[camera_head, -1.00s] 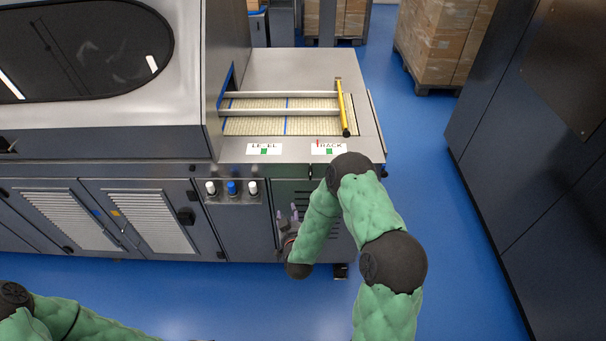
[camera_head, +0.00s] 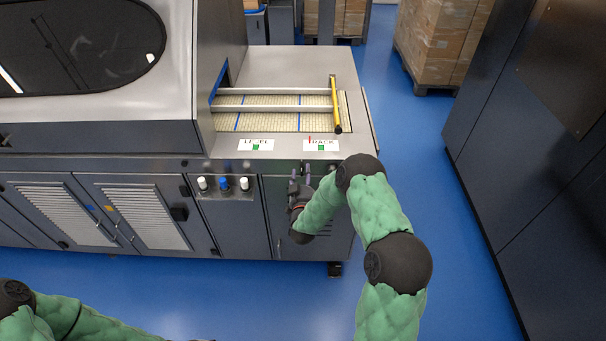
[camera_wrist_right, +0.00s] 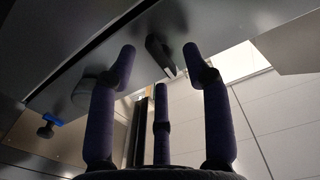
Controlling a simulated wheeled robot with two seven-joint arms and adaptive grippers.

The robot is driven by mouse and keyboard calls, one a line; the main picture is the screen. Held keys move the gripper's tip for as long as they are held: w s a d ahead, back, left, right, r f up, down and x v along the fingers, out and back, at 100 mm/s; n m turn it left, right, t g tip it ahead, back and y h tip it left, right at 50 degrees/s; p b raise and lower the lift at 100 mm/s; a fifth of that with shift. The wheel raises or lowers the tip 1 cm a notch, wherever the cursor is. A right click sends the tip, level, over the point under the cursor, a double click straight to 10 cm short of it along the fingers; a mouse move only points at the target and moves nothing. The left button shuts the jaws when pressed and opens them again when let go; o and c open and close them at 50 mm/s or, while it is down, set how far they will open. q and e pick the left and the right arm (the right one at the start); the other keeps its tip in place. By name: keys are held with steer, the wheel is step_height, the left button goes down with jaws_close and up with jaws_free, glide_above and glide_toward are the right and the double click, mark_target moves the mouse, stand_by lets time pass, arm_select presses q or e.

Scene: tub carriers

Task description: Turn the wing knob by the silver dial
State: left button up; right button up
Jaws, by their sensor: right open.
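My right gripper (camera_head: 301,181) is at the machine's front, below the "TRACK" label, in the head view. In the right wrist view my right gripper (camera_wrist_right: 160,76) is open, its fingers spread and empty. A dark wing knob (camera_wrist_right: 158,50) sticks out of the steel panel ahead, between and just beyond the fingertips; I see no contact. A round grey dial (camera_wrist_right: 84,94) sits on the same panel to the left, partly behind the left finger. In the head view I cannot make out the wing knob or dial clearly. My left gripper is out of view.
White, blue and white knobs (camera_head: 224,184) sit on the front panel left of my right gripper. A yellow-ended rail (camera_head: 336,105) crosses the belt above. A dark cabinet (camera_head: 520,150) stands at the right, with blue floor (camera_head: 410,130) between.

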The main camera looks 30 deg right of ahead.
steer(key=shift+w+d, duration=0.35)
steer(key=shift+w, duration=0.2)
jaws_close()
